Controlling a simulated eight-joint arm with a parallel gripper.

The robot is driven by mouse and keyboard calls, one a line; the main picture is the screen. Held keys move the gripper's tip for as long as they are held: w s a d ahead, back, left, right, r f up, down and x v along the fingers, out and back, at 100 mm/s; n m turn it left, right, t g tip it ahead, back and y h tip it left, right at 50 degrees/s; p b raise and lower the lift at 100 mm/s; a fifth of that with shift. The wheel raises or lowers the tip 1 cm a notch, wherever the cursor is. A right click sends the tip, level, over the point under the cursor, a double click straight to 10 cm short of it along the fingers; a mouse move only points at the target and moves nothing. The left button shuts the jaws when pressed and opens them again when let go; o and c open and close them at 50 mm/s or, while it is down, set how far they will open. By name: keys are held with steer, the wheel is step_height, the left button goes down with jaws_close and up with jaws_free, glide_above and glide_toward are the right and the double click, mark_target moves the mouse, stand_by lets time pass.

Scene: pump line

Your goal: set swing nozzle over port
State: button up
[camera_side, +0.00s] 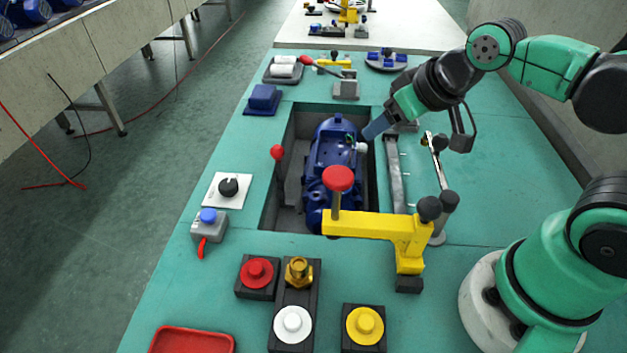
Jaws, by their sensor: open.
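The blue pump (332,165) sits in a dark recess in the teal bench. A pale round fitting (362,147), which may be the port, shows on its upper right side. A slim silver arm with a brass-coloured end (427,141), which looks like the swing nozzle, stands on a grey post right of the recess. Its brass end is to the right of the pump, not above it. My gripper (374,130) is open, pointing down and left just above the pale fitting. The fingers are small here, and I cannot tell whether they touch anything.
A yellow clamp arm (375,224) with a red knob reaches across the front of the pump. A red-knobbed lever (277,153) stands at the recess's left. Red, white and yellow buttons and a red tray (192,340) are in front.

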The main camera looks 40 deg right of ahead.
steer(key=shift+o, duration=1.1)
steer(key=m+g, duration=0.6)
steer(key=g, duration=0.1)
glide_toward(442, 135)
step_height(442, 135, down, 5)
steer(key=shift+w+f, duration=0.1)
steer(key=shift+w, duration=0.05)
steer(key=shift+f, duration=2.75)
jaws_close()
